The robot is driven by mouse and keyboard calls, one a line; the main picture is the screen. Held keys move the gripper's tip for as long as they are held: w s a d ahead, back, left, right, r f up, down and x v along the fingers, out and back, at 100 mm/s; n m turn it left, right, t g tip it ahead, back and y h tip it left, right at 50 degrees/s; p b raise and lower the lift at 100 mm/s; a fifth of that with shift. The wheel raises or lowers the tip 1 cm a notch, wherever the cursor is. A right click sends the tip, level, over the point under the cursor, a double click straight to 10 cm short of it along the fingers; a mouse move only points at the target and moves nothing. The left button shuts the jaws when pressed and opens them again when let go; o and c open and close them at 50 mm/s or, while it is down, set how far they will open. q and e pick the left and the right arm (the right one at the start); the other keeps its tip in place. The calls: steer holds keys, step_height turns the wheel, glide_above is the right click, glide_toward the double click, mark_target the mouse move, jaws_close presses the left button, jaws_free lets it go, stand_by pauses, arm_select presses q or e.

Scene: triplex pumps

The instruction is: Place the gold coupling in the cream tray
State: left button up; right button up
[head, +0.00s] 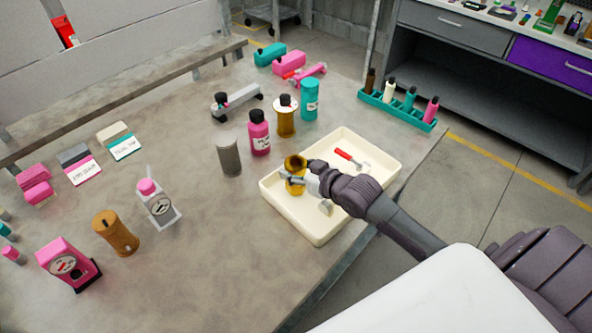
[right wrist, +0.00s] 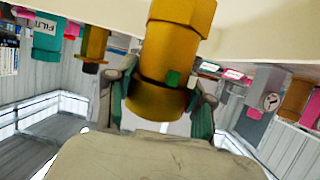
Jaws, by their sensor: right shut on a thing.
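The gold coupling (head: 294,183) is held upright between the fingers of my right gripper (head: 300,181), over the left part of the cream tray (head: 318,236). In the right wrist view the gold coupling (right wrist: 172,60) sits between the two fingers of my right gripper (right wrist: 165,100), which are shut on it. The head view does not let me tell whether its bottom touches the tray floor. The tray also holds a red-handled tool (head: 347,156) and a small grey piece (head: 326,207). My left gripper is not in view.
Close behind the tray stand a grey cylinder (head: 229,155), a pink bottle (head: 259,132), a gold-and-white canister (head: 286,116) and a teal bottle (head: 310,99). A teal rack (head: 398,109) with several bottles is at the right edge. The table's front middle is bare.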

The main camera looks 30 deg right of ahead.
steer(key=shift+f, duration=0.45)
steer(key=o, duration=1.5)
steer(key=shift+f, duration=0.15)
steer(key=shift+c, duration=0.2)
steer(key=v, duration=1.2)
